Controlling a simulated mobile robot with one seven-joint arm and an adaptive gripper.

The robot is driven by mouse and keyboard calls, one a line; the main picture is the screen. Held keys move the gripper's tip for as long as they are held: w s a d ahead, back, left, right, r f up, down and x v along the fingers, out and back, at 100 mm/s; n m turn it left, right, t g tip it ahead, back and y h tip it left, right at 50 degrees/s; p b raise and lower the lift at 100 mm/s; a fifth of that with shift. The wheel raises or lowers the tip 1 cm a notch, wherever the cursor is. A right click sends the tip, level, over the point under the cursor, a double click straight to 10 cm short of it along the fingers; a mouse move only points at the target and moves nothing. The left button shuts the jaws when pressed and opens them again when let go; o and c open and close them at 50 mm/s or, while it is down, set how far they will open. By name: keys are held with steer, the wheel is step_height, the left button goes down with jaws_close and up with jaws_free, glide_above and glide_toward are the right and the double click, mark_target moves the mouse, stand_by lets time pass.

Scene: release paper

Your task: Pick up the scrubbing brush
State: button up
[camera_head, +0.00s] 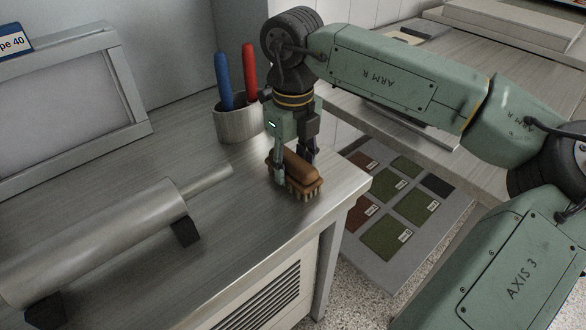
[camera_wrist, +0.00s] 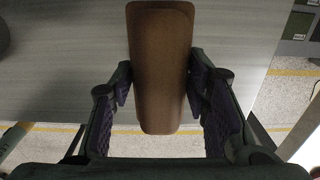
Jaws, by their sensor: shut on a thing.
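The scrubbing brush (camera_head: 298,172) has a brown wooden back and pale bristles that point down. It is at the right front corner of the metal table (camera_head: 240,205) in the head view. My gripper (camera_head: 296,170) comes down over it from above, with one finger on each side. In the wrist view the brush's brown back (camera_wrist: 160,70) lies between the two fingers (camera_wrist: 158,88), which are shut on it. I cannot tell whether the bristles touch the table top.
A metal cup (camera_head: 238,125) with a blue and a red handle stands just behind the brush. A metal cylinder on dark feet (camera_head: 110,235) lies to the left. The table's right edge is close to the brush. Beyond it, a grey board with coloured squares (camera_head: 400,240) is lower down.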

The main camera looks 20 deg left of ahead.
mark_target(292, 159)
steer(key=shift+r, duration=0.1)
steer(key=shift+c, duration=0.2)
steer(key=shift+r+b, duration=0.3)
steer(key=shift+r, duration=0.3)
step_height(292, 159, up, 2)
steer(key=shift+s+r+b, duration=0.1)
steer(key=shift+b, duration=0.3)
steer(key=s+a+b, duration=0.1)
steer(key=s, duration=0.4)
steer(key=s+a+r+b, duration=0.1)
steer(key=s, duration=0.4)
steer(key=s+a+b, duration=0.1)
steer(key=s, duration=0.4)
steer(key=shift+s+a+r, duration=0.25)
steer(key=o, duration=0.7)
steer(key=c, duration=0.5)
steer(key=shift+s, duration=0.1)
